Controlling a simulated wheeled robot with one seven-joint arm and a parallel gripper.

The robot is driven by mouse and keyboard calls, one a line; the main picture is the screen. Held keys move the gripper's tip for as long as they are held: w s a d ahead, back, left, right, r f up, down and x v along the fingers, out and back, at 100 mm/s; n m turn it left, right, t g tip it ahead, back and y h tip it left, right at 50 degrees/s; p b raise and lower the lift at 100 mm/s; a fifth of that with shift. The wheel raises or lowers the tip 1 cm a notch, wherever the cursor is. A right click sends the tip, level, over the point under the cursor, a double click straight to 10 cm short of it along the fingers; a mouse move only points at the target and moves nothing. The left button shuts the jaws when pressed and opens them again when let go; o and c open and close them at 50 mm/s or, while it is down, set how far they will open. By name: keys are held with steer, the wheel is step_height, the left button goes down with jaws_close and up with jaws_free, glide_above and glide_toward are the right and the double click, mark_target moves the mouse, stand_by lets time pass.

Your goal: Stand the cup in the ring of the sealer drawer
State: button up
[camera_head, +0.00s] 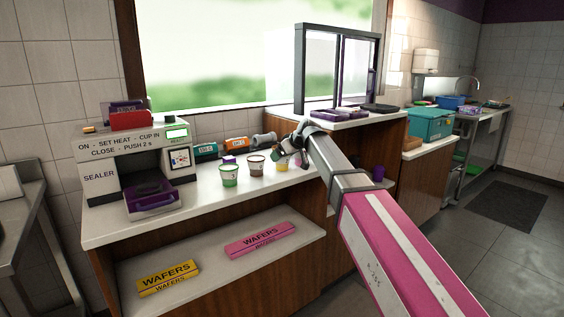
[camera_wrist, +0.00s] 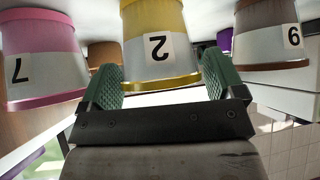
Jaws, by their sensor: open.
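The sealer (camera_head: 135,150) stands at the left end of the white counter. Its purple drawer (camera_head: 152,201) is pulled out at the front; the ring is too small to make out. A yellow and white cup (camera_wrist: 155,30) marked 2 is between the two green finger pads of my gripper (camera_wrist: 160,72) in the wrist view. The gripper is open around it, with a gap visible at the right pad. In the head view my gripper (camera_head: 290,152) is among the cups at the counter's right part and partly hides them.
A pink cup (camera_wrist: 40,60) marked 7 and a brown cup (camera_wrist: 270,35) flank the yellow one. A green cup (camera_head: 230,175) and a brown cup (camera_head: 256,165) stand towards the sealer. Bottles (camera_head: 236,145) lie behind. Wafer boxes (camera_head: 168,278) lie on the lower shelf.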

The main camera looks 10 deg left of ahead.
steer(key=shift+w+a+f, duration=0.2)
steer(key=shift+a+f, duration=0.05)
steer(key=shift+f, duration=0.1)
steer(key=c, duration=0.8)
steer(key=shift+r, duration=0.1)
steer(key=shift+c, duration=0.2)
